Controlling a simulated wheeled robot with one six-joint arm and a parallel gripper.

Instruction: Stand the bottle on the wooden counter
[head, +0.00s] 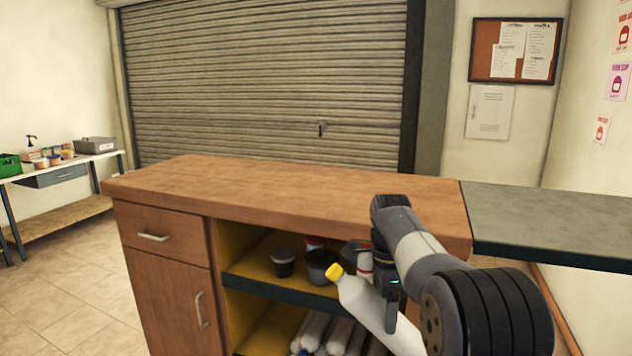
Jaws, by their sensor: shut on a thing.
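The wooden counter (290,188) stands in the middle of the head view, and its brown top is bare. A white bottle with a yellow cap (362,303) is tilted in front of the counter's open shelves, below the top, with its cap end up and to the left. My gripper (388,308) is shut on the bottle's body. The fingers are partly hidden, and the lower end of the bottle runs behind my arm.
Dark tubs (284,262) and other containers stand on the upper shelf, and several white bottles lie on the lower shelf (335,334). A grey counter section (555,222) adjoins on the right. A side table (65,170) with small items stands far left.

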